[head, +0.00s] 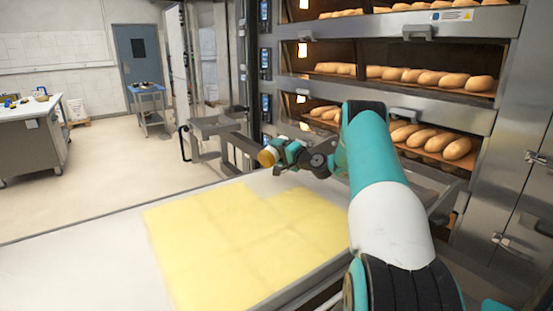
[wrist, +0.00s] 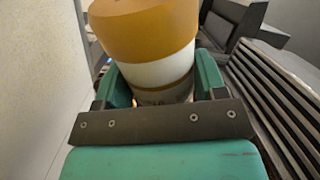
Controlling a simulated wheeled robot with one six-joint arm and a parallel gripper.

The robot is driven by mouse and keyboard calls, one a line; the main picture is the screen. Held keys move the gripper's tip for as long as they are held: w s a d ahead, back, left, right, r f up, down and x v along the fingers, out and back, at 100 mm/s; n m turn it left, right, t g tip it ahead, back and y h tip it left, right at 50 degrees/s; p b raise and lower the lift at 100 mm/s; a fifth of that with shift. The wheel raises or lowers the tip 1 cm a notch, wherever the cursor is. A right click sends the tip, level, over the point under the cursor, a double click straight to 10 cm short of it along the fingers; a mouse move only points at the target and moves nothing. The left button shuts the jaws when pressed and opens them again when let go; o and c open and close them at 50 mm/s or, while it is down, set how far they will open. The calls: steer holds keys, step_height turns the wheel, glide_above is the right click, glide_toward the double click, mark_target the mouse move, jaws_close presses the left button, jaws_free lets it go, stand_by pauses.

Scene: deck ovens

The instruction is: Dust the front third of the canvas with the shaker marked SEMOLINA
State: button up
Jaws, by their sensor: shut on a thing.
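My gripper (head: 277,155) is shut on a shaker (head: 267,157) with an orange-brown top, held above the far edge of the canvas. In the wrist view the shaker (wrist: 155,72) sits between the two teal fingers (wrist: 160,85). It has an orange-brown upper part and a white band; the marking low on its body is mostly hidden, so I cannot read it. The pale canvas (head: 95,255) spreads below in the head view. Adjoining yellow patches (head: 230,240) cover much of its middle and right part, with a stepped far edge.
Deck ovens (head: 400,70) with several loaves on their decks (head: 435,140) stand behind and right of my arm. A metal frame (head: 215,125) stands beyond the canvas. A grey worktable (head: 30,135) and a small blue-topped table (head: 147,90) stand far left, with open floor (head: 110,180) between.

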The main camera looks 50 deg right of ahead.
mark_target(284, 138)
steer(key=d, duration=0.7)
steer(key=a+p, duration=0.4)
steer(key=a, duration=0.1)
steer(key=a+p, duration=0.2)
steer(key=shift+a+r, duration=0.3)
steer(key=shift+a, duration=0.1)
steer(key=d+b, duration=0.8)
steer(key=a+r+m+p, duration=0.1)
steer(key=m+p, duration=0.2)
steer(key=m, duration=0.2)
steer(key=a+r+m+p, duration=0.1)
steer(key=m+p, duration=0.3)
steer(key=m, duration=0.2)
steer(key=a+r+m+p, duration=0.1)
steer(key=a+m+p, duration=0.1)
steer(key=m, duration=0.4)
steer(key=shift+s+a+r+p, duration=0.1)
steer(key=shift+r+p, duration=0.15)
steer(key=shift+p, duration=0.55)
steer(key=m+p, duration=0.1)
steer(key=a+r+m+p, duration=0.1)
steer(key=m, duration=0.1)
steer(key=shift+a, duration=0.3)
steer(key=shift+a+m+p, duration=0.35)
steer(key=shift+m+p, duration=0.05)
steer(key=shift+m, duration=0.5)
